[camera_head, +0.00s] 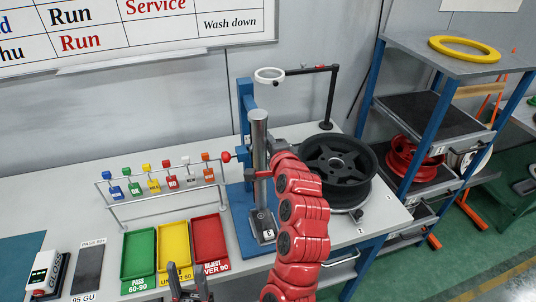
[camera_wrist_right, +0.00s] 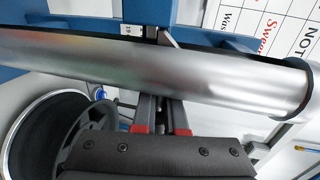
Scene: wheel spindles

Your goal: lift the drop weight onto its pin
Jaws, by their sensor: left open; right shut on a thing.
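The drop weight appears to be the upright silver cylinder (camera_head: 259,132) at the blue stand (camera_head: 244,105) in the head view. It crosses the right wrist view as a shiny steel cylinder (camera_wrist_right: 150,70). My right gripper (camera_head: 264,173) is at its lower part, shut on it; the fingers (camera_wrist_right: 160,118) run up to the cylinder, which hides their tips. A red ball knob (camera_head: 227,157), perhaps the pin, sticks out left of the stand. I cannot tell how far the weight is raised. My left gripper (camera_head: 188,283) is open and empty at the bottom edge.
A dark wheel (camera_head: 340,160) lies right of the stand, close to my right arm. A white ring (camera_head: 269,75) is above. Green (camera_head: 138,258), yellow (camera_head: 174,250) and red (camera_head: 210,240) trays and a rack of coloured tags (camera_head: 158,196) stand left. A blue shelf (camera_head: 425,110) is right.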

